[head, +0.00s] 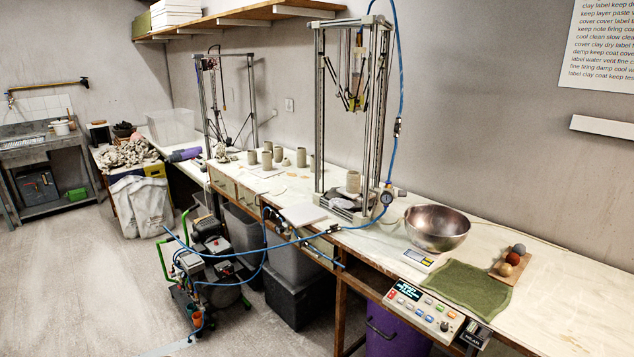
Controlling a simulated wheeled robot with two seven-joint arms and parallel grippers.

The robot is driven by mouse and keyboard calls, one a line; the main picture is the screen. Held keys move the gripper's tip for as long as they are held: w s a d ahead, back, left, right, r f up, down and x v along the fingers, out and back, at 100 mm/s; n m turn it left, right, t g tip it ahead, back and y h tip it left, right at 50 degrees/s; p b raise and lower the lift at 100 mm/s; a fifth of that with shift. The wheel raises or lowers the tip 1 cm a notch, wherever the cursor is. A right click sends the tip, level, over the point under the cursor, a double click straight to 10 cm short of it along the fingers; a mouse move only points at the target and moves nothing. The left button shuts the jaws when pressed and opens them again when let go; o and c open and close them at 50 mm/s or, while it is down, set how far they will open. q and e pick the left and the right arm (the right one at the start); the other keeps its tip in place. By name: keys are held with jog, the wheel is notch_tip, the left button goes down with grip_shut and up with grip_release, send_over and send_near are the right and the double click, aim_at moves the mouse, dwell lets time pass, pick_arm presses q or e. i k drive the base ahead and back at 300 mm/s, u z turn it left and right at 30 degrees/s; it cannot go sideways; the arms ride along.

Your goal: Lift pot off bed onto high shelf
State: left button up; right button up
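A small grey-beige clay pot (353,182) stands upright on the bed (343,203) of the tall clay printer (318,110), between its metal uprights. The printer's nozzle assembly hangs well above the pot. A high wooden shelf (225,19) runs along the wall at the upper left, with white boxes (175,12) at its left end. Its top surface is mostly hidden from this angle. Neither of my grippers shows in the head view.
Several clay pots (267,160) stand on the bench left of the printer, near a second printer frame (252,95). A metal bowl (437,228), green cloth (462,285) and control panel (424,308) are at right. Blue hose loops across a wheeled compressor (208,265). Floor at left is clear.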

aim_at(354, 176)
jog(key=u, duration=1.15)
jog(key=i, duration=2.55)
jog(key=z, duration=1.05)
